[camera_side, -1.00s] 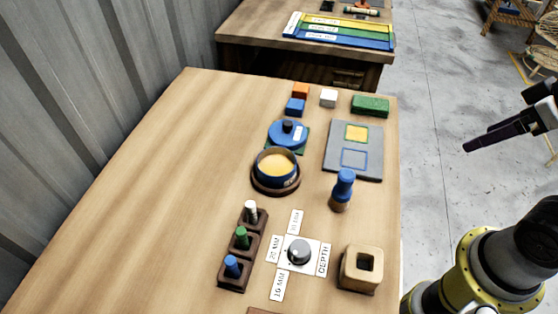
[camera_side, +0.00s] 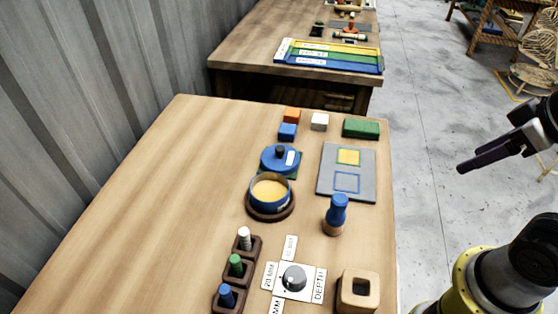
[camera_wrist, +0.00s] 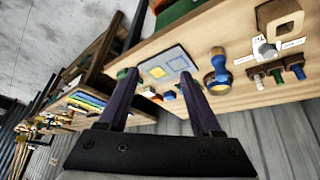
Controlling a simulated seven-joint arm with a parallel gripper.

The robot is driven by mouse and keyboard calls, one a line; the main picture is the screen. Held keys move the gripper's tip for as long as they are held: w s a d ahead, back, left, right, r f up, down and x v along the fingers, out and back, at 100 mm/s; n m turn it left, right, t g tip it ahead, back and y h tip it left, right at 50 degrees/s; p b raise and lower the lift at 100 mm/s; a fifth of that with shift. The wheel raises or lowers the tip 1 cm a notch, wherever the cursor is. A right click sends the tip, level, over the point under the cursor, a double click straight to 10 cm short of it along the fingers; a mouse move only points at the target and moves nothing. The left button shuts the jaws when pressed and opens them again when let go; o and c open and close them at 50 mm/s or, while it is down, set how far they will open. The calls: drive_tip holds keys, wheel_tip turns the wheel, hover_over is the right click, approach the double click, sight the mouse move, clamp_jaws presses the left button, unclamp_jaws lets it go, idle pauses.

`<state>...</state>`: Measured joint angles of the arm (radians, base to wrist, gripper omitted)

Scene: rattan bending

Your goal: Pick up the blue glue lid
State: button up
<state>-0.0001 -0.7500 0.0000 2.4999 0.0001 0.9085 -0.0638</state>
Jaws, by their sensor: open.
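The blue glue lid (camera_side: 273,162) is round and flat with a dark knob and a white label. It rests on a green square on the table, just behind the glue pot (camera_side: 257,206), in the side view. The pot is open and shows yellowish glue. My gripper (camera_side: 466,167) is at the right of the side view, beyond the table's right edge and well apart from the lid. In the wrist view my gripper (camera_wrist: 160,72) has its two dark fingers spread with nothing between them. The lid is not clear in the wrist view; the right finger may hide it.
A blue-topped stamp (camera_side: 338,208) stands right of the pot. A grey board (camera_side: 330,183) with yellow and blue squares lies right of the lid. Orange, blue, white and green blocks (camera_side: 361,128) sit behind. A peg rack (camera_side: 240,268) and dial (camera_side: 294,277) are in front. The table's left side is clear.

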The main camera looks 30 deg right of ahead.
drive_tip(key=w+a+r+n, duration=0.1)
drive_tip(key=w+r+n, duration=0.8)
drive_tip(key=r, duration=0.2)
drive_tip(key=n+g, duration=0.6)
drive_tip(key=n, duration=0.4)
hover_over(279, 148)
drive_tip(key=f, duration=2.2)
drive_tip(key=shift+w+f, duration=0.2)
drive_tip(key=shift+f, duration=0.1)
drive_tip(key=shift+s+f, duration=0.15)
drive_tip(key=shift+f, duration=1.35)
drive_tip(key=shift+s+f, duration=0.1)
drive_tip(key=shift+f, duration=1.4)
clamp_jaws()
